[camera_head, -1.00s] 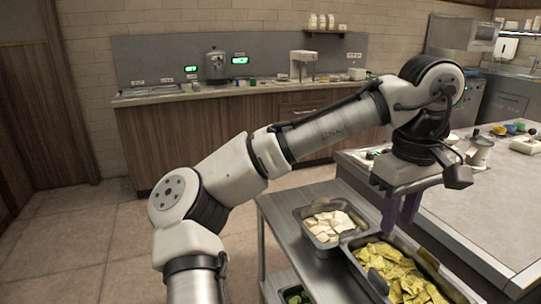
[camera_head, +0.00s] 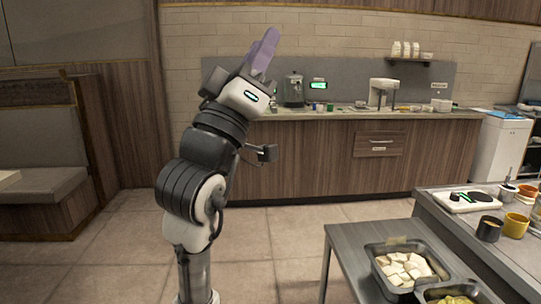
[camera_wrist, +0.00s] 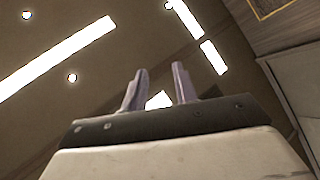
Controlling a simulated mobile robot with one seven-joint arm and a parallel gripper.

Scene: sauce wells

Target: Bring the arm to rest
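My arm is folded upward on the left of the head view. My gripper (camera_head: 264,50) points up, its purple fingers raised in front of the brick wall and well clear of the tables. In the wrist view my gripper (camera_wrist: 160,85) shows two purple fingers standing apart with an empty gap between them. The gripper holds nothing.
A steel cart at lower right bears a tray of white blocks (camera_head: 377,262) and a tray of yellow food (camera_head: 453,300). A counter (camera_head: 448,214) with cups stands beside it. A back counter (camera_head: 318,160) runs along the wall. The floor (camera_head: 120,245) at left is clear.

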